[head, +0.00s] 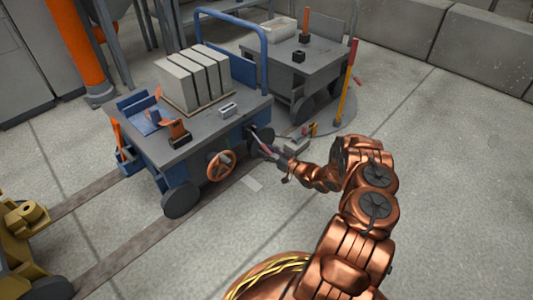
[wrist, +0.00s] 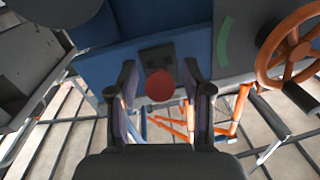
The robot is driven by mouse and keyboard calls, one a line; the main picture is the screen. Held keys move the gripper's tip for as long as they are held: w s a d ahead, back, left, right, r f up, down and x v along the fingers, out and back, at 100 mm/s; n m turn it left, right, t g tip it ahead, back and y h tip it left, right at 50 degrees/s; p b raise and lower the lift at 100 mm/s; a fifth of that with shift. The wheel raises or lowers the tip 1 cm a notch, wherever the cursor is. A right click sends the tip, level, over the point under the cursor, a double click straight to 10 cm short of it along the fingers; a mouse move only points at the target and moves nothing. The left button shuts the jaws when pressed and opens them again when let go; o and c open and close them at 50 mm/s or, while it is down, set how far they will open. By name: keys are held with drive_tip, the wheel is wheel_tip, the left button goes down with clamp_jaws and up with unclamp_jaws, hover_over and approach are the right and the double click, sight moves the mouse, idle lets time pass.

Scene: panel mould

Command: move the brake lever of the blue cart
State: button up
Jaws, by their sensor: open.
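The blue cart (head: 190,140) has a grey top and stands at centre left in the head view. Its blue side (wrist: 110,60) fills the upper wrist view. A round red knob (wrist: 160,85), which looks like the end of the brake lever, shows in front of a dark bracket on that side. My gripper (wrist: 160,78) is open, with one finger on each side of the knob in the picture. I see no finger touching it, and its depth between the fingers is unclear. In the head view my gripper (head: 262,144) is at the cart's right side; the lever is hard to make out there.
An orange handwheel (head: 220,165) is on the cart's near side, left of my gripper; it also shows in the wrist view (wrist: 290,50), near a green arc (wrist: 224,42). Grey blocks (head: 195,78) sit on the cart. A grey cart (head: 310,68) stands behind. The floor at right is clear.

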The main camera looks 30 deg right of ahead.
drive_tip(key=shift+w, duration=0.2)
clamp_jaws()
idle(0.4)
